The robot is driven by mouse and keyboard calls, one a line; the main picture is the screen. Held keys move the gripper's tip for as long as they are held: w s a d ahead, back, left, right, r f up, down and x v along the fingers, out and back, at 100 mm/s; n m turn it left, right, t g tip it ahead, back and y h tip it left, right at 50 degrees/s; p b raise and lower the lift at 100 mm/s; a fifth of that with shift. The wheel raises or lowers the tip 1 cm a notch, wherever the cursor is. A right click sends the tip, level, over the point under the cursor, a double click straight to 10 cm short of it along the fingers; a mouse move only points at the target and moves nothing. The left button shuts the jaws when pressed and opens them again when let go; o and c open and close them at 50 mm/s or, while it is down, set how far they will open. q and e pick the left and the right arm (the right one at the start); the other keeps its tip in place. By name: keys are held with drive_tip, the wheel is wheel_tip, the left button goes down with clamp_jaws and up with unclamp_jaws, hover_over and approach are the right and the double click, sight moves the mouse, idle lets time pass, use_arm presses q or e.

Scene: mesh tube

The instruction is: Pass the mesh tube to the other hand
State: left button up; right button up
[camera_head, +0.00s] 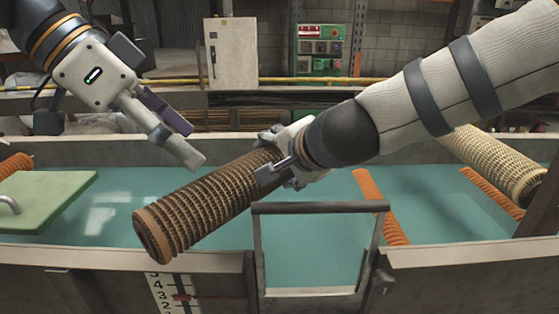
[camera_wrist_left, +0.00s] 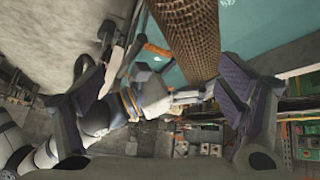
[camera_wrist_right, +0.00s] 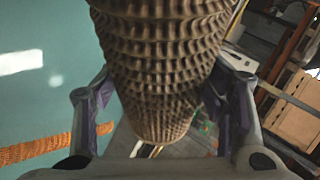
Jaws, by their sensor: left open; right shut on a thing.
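The brown ribbed mesh tube (camera_head: 205,207) is tilted above the water in the head view, its near orange-rimmed end pointing down to the left. My right gripper (camera_head: 277,172) is shut on the tube near its upper right end. In the right wrist view the tube (camera_wrist_right: 158,70) lies between the fingers (camera_wrist_right: 158,105). My left gripper (camera_head: 190,145) is open and empty, above and behind the tube's middle, apart from it in the head view. The left wrist view shows the tube (camera_wrist_left: 187,35) beyond the open fingers (camera_wrist_left: 165,95), with my right arm behind.
A tank of teal water (camera_head: 105,212) lies below. Orange mesh tubes (camera_head: 380,207) and a pale mesh tube (camera_head: 495,160) lie to the right. A green board (camera_head: 45,198) is at the left. A metal frame (camera_head: 318,208) rises at the front edge.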

use_arm(q)
drive_tip(key=s+d+f+n+g+y, duration=0.1)
drive_tip(key=s+d+f+n, duration=0.1)
drive_tip(key=s+d+f, duration=0.35)
drive_tip(key=s+d+f+n+g, duration=0.2)
drive_tip(key=s+f, duration=0.5)
drive_tip(key=f, duration=0.1)
drive_tip(key=s+a+f+n+y, duration=0.2)
drive_tip(key=a+f+n, duration=0.2)
drive_tip(key=f, duration=0.7)
drive_tip(key=s+a+f+n+y, duration=0.2)
drive_tip(key=a+f+n, duration=0.2)
drive_tip(key=f, duration=0.6)
drive_tip(key=s+a+f+y, duration=0.2)
drive_tip(key=s+a+f, duration=0.7)
drive_tip(key=s+f, duration=0.3)
drive_tip(key=shift+s+f+g, duration=0.15)
drive_tip(key=shift+s+g, duration=0.2)
drive_tip(key=shift+g, duration=0.05)
drive_tip(key=shift+a, duration=0.1)
